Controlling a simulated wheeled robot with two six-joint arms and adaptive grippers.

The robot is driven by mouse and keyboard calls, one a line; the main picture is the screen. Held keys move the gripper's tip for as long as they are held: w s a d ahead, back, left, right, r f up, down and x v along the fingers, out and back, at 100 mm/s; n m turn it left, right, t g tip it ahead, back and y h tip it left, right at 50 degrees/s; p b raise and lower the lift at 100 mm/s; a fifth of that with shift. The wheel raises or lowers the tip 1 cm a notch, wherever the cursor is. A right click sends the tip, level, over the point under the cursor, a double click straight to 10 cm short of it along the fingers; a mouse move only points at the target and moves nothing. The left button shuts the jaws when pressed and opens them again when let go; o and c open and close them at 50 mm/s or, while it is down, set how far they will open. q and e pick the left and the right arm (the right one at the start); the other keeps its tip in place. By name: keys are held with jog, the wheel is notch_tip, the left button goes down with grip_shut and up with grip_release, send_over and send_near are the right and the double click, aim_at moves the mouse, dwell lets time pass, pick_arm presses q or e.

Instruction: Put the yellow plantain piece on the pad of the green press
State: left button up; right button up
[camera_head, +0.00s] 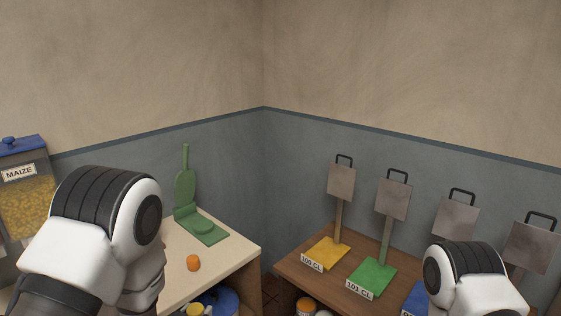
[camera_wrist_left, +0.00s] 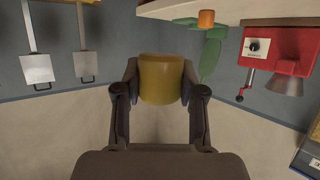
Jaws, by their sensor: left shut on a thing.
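The yellow plantain piece (camera_wrist_left: 160,78) is held between the two fingertips of my left gripper (camera_wrist_left: 160,85) in the left wrist view. The green press (camera_head: 187,195) stands open on the pale counter in the head view, its lever plate upright and its round pad (camera_head: 203,227) bare on the base. The press also shows in the left wrist view (camera_wrist_left: 211,52), beyond the held piece and to the right, apart from it. In the head view my left arm hides its own fingers. My right arm shows at lower right, but its gripper is out of frame.
An orange piece (camera_head: 193,263) lies on the counter (camera_head: 232,250) in front of the press. A maize container (camera_head: 28,190) stands at far left. A red machine (camera_wrist_left: 278,50) shows in the wrist view. Yellow, green and blue stands fill the brown table (camera_head: 310,272) at right.

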pick_arm(q)
jog(key=shift+s+n+y, duration=0.4)
jog(key=shift+s+y, duration=0.1)
jog(key=shift+s, duration=0.7)
jog(key=shift+a+r, duration=0.1)
jog(key=shift+a, duration=0.1)
jog(key=shift+w+d, duration=0.1)
jog(key=shift+w+m+h, duration=0.3)
jog(key=shift+w+h, duration=0.1)
jog(key=shift+w, duration=0.75)
jog(key=w+a+f+n+y, duration=0.1)
jog(key=a+f, duration=0.1)
jog(key=a, duration=0.5)
jog(key=w+a+f+n+y, duration=0.1)
jog(key=a+f, duration=0.1)
jog(key=a, duration=0.4)
jog(key=shift+w+a+f+y, duration=0.2)
jog(key=shift+w+a+y, duration=0.15)
jog(key=shift+a+y, duration=0.05)
